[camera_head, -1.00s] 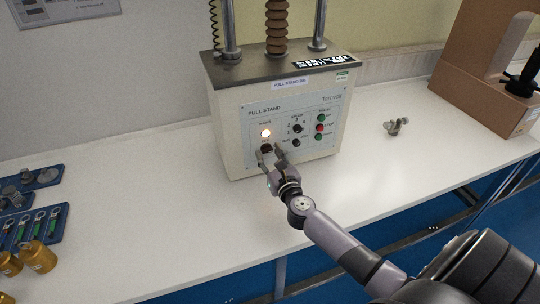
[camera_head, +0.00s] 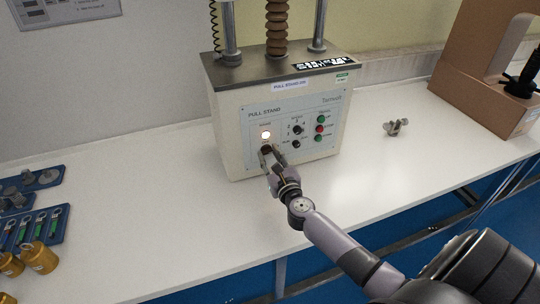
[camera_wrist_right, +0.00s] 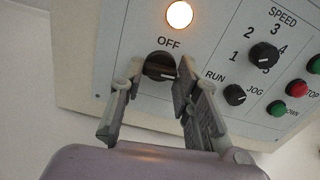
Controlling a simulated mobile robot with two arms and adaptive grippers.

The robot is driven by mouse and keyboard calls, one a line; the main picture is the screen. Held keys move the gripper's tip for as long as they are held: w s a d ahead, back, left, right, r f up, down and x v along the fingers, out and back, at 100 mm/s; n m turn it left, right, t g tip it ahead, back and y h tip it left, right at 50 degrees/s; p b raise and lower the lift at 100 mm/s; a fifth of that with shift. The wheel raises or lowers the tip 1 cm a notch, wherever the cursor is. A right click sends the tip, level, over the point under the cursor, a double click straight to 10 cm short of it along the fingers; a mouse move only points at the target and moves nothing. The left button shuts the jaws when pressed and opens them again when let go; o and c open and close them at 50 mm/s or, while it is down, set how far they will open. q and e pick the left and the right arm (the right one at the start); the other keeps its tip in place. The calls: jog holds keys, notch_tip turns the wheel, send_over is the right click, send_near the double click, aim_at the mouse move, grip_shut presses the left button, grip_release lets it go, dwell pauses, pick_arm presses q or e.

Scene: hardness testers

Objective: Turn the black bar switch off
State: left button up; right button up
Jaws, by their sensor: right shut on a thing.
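The black bar switch (camera_wrist_right: 159,66) is a round dark knob with a raised bar, on the front panel of the pull stand (camera_head: 232,125). It sits below the word OFF and a lit lamp (camera_wrist_right: 180,14), which also glows in the head view (camera_head: 266,135). A light mark on the bar points to the right in the wrist view. My right gripper (camera_wrist_right: 158,80) has its fingers on either side of the bar, shut on it. In the head view my right gripper (camera_head: 268,155) partly covers the switch. My left gripper is not in view.
Right of the switch are a speed knob (camera_wrist_right: 263,55), a run/jog knob (camera_wrist_right: 234,95) and red and green buttons. A small metal part (camera_head: 396,127) lies on the bench to the right. Blue trays (camera_head: 62,212) and brass weights (camera_head: 38,257) stand at the left.

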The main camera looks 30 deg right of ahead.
jog(key=n+p, duration=0.1)
jog(key=n, duration=0.2)
jog(key=shift+p, duration=0.4)
jog(key=n+p, duration=0.1)
jog(key=n, duration=0.4)
jog(key=shift+p, duration=0.35)
jog(key=n+p, duration=0.1)
jog(key=n, duration=0.3)
jog(key=n+p, duration=0.1)
jog(key=n, duration=0.3)
jog(key=shift+n, duration=0.3)
jog(key=shift+n+p, duration=0.3)
jog(key=o, duration=1.2)
jog(key=shift+c, duration=0.2)
jog(key=shift+s, duration=0.1)
